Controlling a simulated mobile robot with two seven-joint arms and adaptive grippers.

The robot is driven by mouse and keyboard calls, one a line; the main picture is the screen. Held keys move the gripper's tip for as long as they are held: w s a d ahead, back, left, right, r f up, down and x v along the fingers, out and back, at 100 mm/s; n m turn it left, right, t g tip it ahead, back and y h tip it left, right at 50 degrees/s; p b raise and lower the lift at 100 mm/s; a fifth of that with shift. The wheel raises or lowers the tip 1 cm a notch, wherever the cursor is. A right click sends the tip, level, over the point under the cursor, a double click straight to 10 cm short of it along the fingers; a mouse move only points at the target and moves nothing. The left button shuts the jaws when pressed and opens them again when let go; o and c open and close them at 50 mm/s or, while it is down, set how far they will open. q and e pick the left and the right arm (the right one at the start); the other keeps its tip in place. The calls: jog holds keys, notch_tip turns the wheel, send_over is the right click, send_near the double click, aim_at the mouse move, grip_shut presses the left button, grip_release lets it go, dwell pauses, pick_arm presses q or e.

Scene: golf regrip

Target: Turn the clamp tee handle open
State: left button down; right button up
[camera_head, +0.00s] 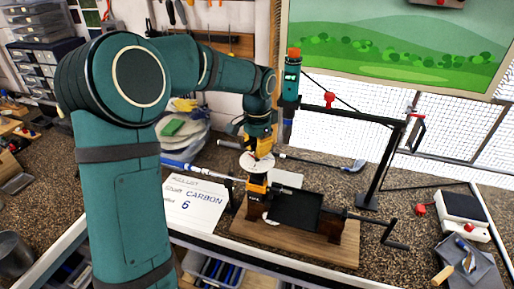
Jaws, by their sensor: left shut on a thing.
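The bench clamp, a dark block (295,211), stands on a wooden base (335,249). A dark tee handle (391,232) on a rod sticks out from the clamp's right side, with its crossbar tilted. A golf club with a blue and white grip (196,170) reaches from the left to the clamp. My left gripper (257,189) points down at the left side of the clamp, with yellow fingers around the club's shaft, and looks shut on it. The exact contact is small and partly hidden. The left gripper is well away from the tee handle. My right gripper is not in view.
A white label card (194,203) lies left of the clamp. Another club (325,160) lies behind it. A dark stand (377,175) rises at the back right. A scale (463,208) and a brush-like tool (443,274) lie right of the handle.

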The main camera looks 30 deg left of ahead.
pick_arm(q)
jog(key=n, duration=1.3)
jog(key=shift+w+n, duration=0.1)
jog(key=shift+n, duration=0.3)
jog(key=n, duration=0.4)
jog(key=shift+r, duration=0.1)
jog(key=shift+a+n, duration=0.1)
jog(key=shift+n, duration=2.4)
jog(key=c, duration=1)
grip_release()
